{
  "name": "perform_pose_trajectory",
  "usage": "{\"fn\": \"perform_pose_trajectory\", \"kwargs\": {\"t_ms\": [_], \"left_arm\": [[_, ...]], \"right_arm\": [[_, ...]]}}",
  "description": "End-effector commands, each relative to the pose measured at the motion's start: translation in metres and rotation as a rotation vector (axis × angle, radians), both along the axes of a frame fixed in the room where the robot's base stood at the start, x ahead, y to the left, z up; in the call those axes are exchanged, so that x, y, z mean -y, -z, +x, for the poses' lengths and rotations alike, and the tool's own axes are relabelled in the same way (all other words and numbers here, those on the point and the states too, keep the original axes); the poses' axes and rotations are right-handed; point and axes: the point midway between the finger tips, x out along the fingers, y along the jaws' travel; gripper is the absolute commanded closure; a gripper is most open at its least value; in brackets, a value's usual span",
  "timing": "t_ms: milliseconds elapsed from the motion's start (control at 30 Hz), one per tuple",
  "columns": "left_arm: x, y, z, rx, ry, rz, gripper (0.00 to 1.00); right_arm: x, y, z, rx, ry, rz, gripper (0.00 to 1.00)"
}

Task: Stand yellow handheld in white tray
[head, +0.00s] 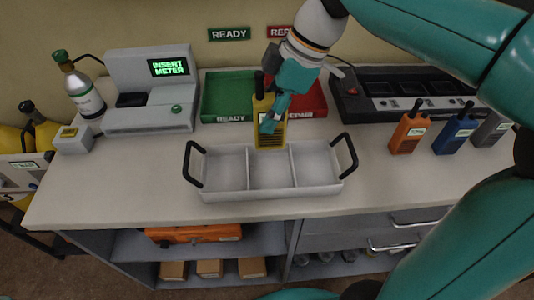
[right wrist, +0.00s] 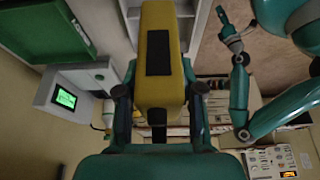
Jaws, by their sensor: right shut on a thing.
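The yellow handheld (head: 270,125), with a black antenna, is upright in the head view at the back of the white tray's middle compartment. Its lower end overlaps the rear rim, and I cannot tell whether it touches. The white tray (head: 272,192) has three empty-looking compartments and two black handles. My right gripper (head: 272,122) is shut on the handheld. In the right wrist view the yellow body (right wrist: 158,85) with a dark panel sits between the fingers. What seems to be my left gripper (right wrist: 234,38) shows at the upper right there; its jaws are unclear.
A green READY tray (head: 225,97) and a red REPAIR tray (head: 312,100) stand behind. The insert meter (head: 150,90) is left. Orange (head: 408,132), blue (head: 455,133) and grey (head: 492,130) handhelds stand right, before a black charger (head: 405,97). The counter beside the white tray is clear.

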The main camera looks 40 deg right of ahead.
Motion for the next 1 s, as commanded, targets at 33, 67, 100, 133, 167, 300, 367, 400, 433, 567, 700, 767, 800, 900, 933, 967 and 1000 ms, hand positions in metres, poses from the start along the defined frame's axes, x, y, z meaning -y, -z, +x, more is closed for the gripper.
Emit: {"fn": "perform_pose_trajectory", "kwargs": {"t_ms": [33, 67, 100, 133, 167, 300, 367, 400, 433, 567, 700, 767, 800, 900, 933, 967, 1000], "left_arm": [[0.000, 0.004, 0.000, 0.000, 0.000, 0.000, 0.60], [0.000, 0.005, 0.000, 0.000, 0.000, 0.000, 0.60], [0.000, 0.006, 0.000, 0.000, 0.000, 0.000, 0.60], [0.000, 0.006, 0.000, 0.000, 0.000, 0.000, 0.60], [0.000, 0.007, 0.000, 0.000, 0.000, 0.000, 0.60], [0.000, 0.008, 0.000, 0.000, 0.000, 0.000, 0.60], [0.000, 0.008, 0.000, 0.000, 0.000, 0.000, 0.60], [0.000, 0.008, 0.000, 0.000, 0.000, 0.000, 0.60], [0.000, 0.008, 0.000, 0.000, 0.000, 0.000, 0.60], [0.000, 0.011, 0.000, 0.000, 0.000, 0.000, 0.60], [0.000, 0.012, 0.000, 0.000, 0.000, 0.000, 0.60], [0.000, 0.012, 0.000, 0.000, 0.000, 0.000, 0.60], [0.000, 0.012, 0.000, 0.000, 0.000, 0.000, 0.60], [0.000, 0.012, 0.000, 0.000, 0.000, 0.000, 0.60], [0.000, 0.012, 0.000, 0.000, 0.000, 0.000, 0.60], [0.000, 0.012, 0.000, 0.000, 0.000, 0.000, 0.60], [0.000, 0.012, 0.000, 0.000, 0.000, 0.000, 0.60]], "right_arm": [[0.000, 0.016, -0.001, -0.004, 0.001, 0.000, 1.00], [0.001, 0.023, -0.001, -0.004, 0.002, 0.000, 1.00], [0.001, 0.032, -0.001, -0.003, 0.002, 0.001, 1.00], [0.000, 0.037, -0.001, -0.003, 0.001, 0.001, 1.00], [0.000, 0.042, -0.001, -0.002, 0.001, 0.000, 1.00], [0.001, 0.057, 0.000, 0.000, 0.001, 0.000, 1.00], [0.001, 0.060, 0.000, 0.002, 0.001, 0.000, 1.00], [0.000, 0.062, 0.000, 0.001, 0.000, 0.000, 1.00], [0.001, 0.065, 0.000, 0.001, 0.000, 0.000, 1.00], [0.001, 0.083, -0.001, -0.002, 0.002, 0.000, 1.00], [0.001, 0.099, 0.000, 0.001, 0.002, 0.001, 1.00], [0.001, 0.102, 0.000, 0.001, 0.002, 0.001, 1.00], [0.001, 0.103, 0.000, 0.001, 0.002, 0.001, 1.00], [0.001, 0.103, 0.000, 0.002, 0.002, 0.000, 1.00], [0.001, 0.103, 0.000, 0.002, 0.002, 0.000, 1.00], [0.001, 0.102, 0.000, 0.002, 0.002, 0.000, 1.00], [0.001, 0.103, 0.000, 0.002, 0.002, 0.000, 1.00]]}}
